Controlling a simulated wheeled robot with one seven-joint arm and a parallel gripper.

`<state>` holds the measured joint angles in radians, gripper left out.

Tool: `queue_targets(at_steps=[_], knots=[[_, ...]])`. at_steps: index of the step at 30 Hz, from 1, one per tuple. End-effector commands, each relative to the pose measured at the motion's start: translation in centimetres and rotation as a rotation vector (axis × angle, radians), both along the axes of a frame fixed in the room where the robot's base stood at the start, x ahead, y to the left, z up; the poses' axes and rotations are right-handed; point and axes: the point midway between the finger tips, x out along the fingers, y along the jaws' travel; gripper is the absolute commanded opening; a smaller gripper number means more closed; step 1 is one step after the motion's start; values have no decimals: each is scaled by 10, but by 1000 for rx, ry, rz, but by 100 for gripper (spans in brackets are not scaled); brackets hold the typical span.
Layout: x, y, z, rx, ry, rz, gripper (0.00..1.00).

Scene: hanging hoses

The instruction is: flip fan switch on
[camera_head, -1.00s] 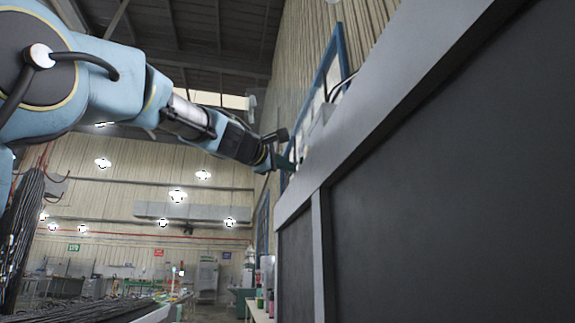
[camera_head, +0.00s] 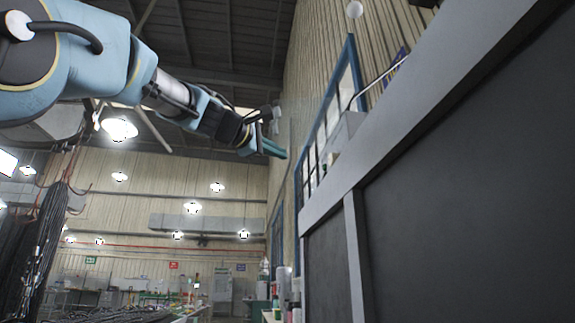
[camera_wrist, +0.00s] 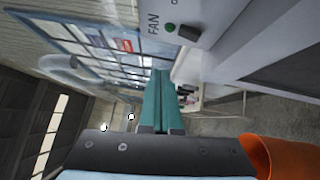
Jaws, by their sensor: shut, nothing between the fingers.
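The switch box (camera_wrist: 180,15) is light grey with the word FAN on it, at the top of the wrist view. It has a small green round button or light (camera_wrist: 169,28) and a black switch (camera_wrist: 189,33) beside it. Which way the switch is set I cannot tell. In the head view a light grey box (camera_head: 346,130) sits on the ledge; its face is hidden. My gripper (camera_wrist: 161,76) has teal fingers, shut and empty, pointing past the box and below the switch in the wrist view, apart from it. In the head view my gripper (camera_head: 281,153) is left of the ledge, in free air.
A long grey ledge (camera_head: 400,125) over dark panels fills the right side. A blue-framed window (camera_head: 325,120) is on the wall behind. An orange object (camera_wrist: 282,158) shows at the wrist view's lower right. Left of the ledge is open air.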

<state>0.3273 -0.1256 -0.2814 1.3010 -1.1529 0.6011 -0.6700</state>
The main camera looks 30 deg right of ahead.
Motion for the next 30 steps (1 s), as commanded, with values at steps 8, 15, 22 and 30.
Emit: queue_targets(at_steps=[8, 15, 22, 30], knots=[[-4, 9, 2, 0, 0, 0, 0], [-4, 8, 1, 0, 0, 0, 0], [-4, 8, 1, 1, 0, 0, 0], [51, 20, -68, 171, 7, 100, 0]])
